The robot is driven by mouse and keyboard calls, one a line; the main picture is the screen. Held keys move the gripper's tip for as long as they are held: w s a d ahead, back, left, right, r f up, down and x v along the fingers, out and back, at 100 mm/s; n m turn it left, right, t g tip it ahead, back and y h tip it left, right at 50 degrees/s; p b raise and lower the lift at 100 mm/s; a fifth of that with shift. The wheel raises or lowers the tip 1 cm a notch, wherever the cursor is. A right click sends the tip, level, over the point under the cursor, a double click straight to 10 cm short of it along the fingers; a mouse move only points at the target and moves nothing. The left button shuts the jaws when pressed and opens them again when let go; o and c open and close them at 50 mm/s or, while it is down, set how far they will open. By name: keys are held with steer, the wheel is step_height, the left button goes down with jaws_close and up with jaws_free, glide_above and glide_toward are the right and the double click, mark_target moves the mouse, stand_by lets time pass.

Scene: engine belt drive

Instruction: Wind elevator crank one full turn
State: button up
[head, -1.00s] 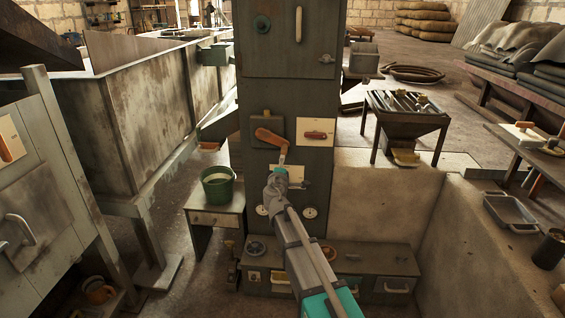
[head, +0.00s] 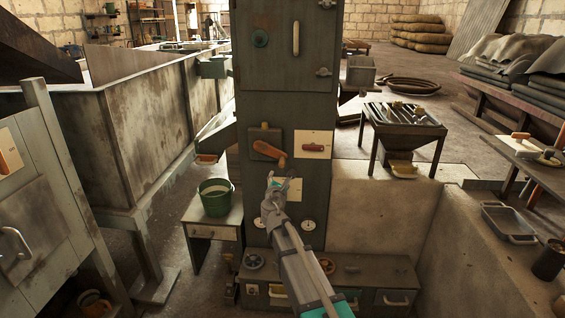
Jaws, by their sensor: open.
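The crank (head: 270,150) is on the front of the tall dark elevator housing, in the head view. Its orange-brown handle slants down to the right across a dark square plate, with its lower end near the plate's lower right corner. My gripper (head: 277,181) is open and empty, just below the handle. A small gap shows between the fingertips and the handle. The gripper covers part of a pale panel on the housing behind it.
A lever with a red grip on a white plate (head: 313,145) sits right of the crank. A green bucket (head: 215,197) stands on a small table at left. Low drawers (head: 352,273) lie below. A concrete wall (head: 385,215) bounds the right.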

mark_target(282, 161)
steer(key=n, duration=0.8)
steer(key=shift+s, duration=0.2)
steer(key=shift+w, duration=0.15)
steer(key=w, duration=0.9)
steer(key=w+d, duration=0.1)
steer(key=w, duration=0.3)
steer(key=shift+w, duration=0.25)
jaws_close()
